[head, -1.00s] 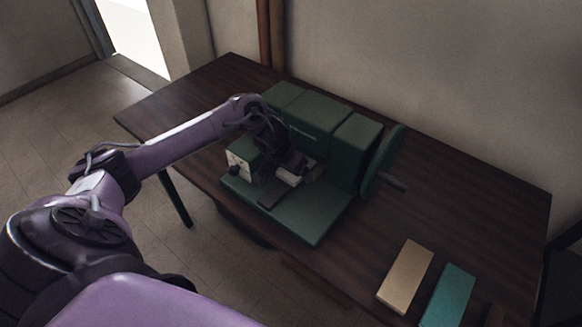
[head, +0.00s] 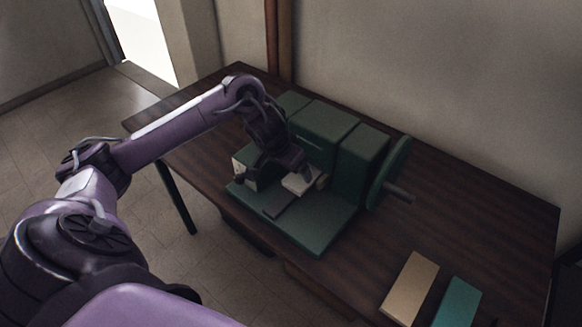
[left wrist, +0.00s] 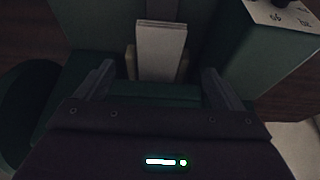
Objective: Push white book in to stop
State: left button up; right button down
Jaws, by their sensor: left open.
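The white book (head: 303,181) is in the dark green machine (head: 325,218) on the table, in front of the machine's tall back blocks. In the left wrist view the white book (left wrist: 162,50) shows as a pale block with its layered edge, just beyond the gap between my fingers and roughly centred. My left gripper (head: 288,166) is over the machine beside the book. In the wrist view its two fingers (left wrist: 158,74) are wide apart with nothing between them. Contact with the book cannot be told. My right gripper is out of view.
A handwheel with a grey handle (head: 400,192) sticks out at the machine's right side. A tan book (head: 410,287) and a teal book (head: 457,303) lie at the table's front right. A pale panel with a dark knob (head: 243,172) is at the machine's left.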

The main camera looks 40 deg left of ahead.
aim_at(299, 179)
pick_arm(q)
jog(key=shift+w+p, duration=0.2)
jog(key=shift+p, duration=0.45)
jog(key=shift+x, duration=3.9)
